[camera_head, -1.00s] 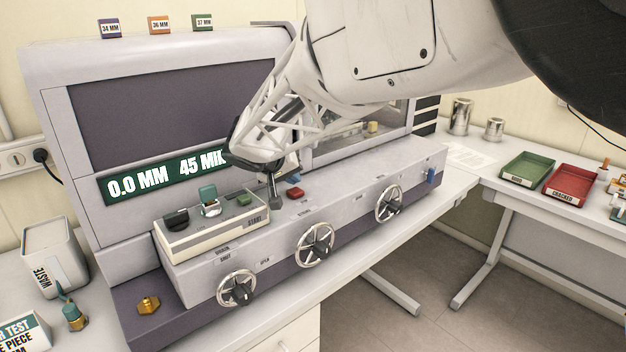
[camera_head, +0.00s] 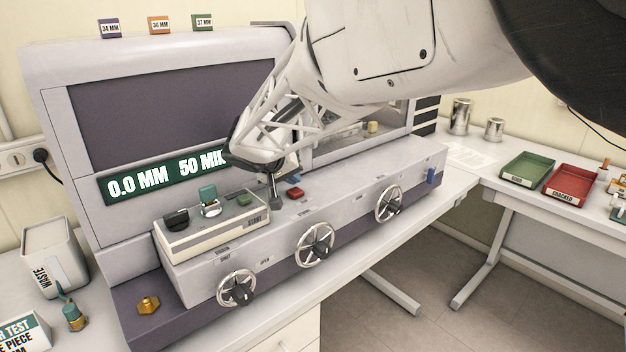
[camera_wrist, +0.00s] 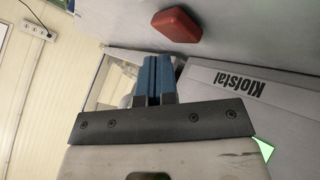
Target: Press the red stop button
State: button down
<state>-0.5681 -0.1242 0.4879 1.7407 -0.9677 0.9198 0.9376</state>
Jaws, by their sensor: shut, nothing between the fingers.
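The red stop button (camera_head: 295,192) sits on the top ledge of the grey machine, right of the control box. It also shows at the top of the wrist view as a red block (camera_wrist: 177,24). My gripper (camera_head: 276,204) points down at the ledge, just left of the red button and apart from it. In the wrist view its two blue fingers (camera_wrist: 152,75) are together and hold nothing. In the head view I cannot tell whether the fingertips touch the ledge.
The control box (camera_head: 212,226) with a green button and switches is left of my gripper. Several handwheels (camera_head: 314,245) line the machine's front. The display (camera_head: 165,176) reads 0.0 MM and 50 MIK, its end hidden by my arm. Green (camera_head: 527,168) and red (camera_head: 571,183) trays stand far right.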

aim_at(293, 190)
jog(key=shift+f, duration=0.95)
dwell(1.1)
jog(key=shift+r, duration=0.1)
dwell(0.4)
jog(key=shift+r, duration=0.85)
jog(key=shift+r, duration=0.2)
jog(key=shift+r, duration=2.35)
